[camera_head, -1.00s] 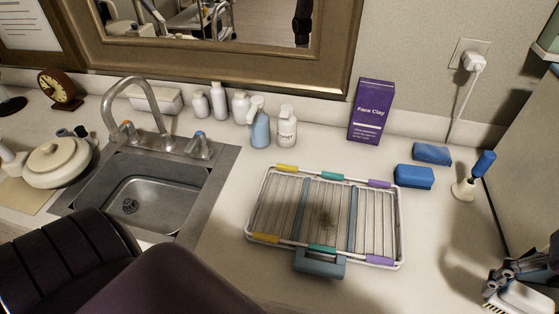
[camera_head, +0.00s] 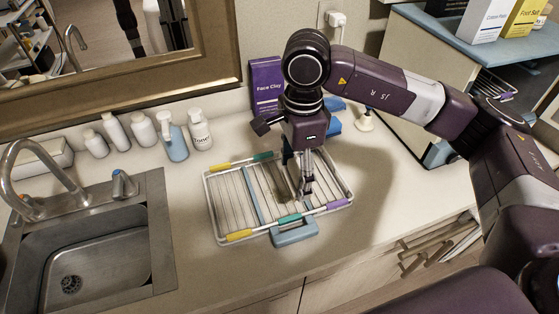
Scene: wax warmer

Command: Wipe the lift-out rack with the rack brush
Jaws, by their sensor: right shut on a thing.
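The lift-out rack (camera_head: 229,205) lies flat on the counter, a wire frame with yellow, teal and purple sleeves and a blue front handle (camera_head: 295,234). My right gripper (camera_head: 306,190) points down over the right half of the rack. It is shut on the rack brush, which is mostly hidden by the fingers and wrist. I cannot tell whether the brush touches the wires. My left gripper is out of view.
A sink (camera_head: 85,250) is at left. Several bottles (camera_head: 172,140) and a purple Face Clay box (camera_head: 266,86) stand along the wall. Blue blocks (camera_head: 334,125) and a small white stand (camera_head: 364,122) are behind my right arm. The counter right of the rack is clear.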

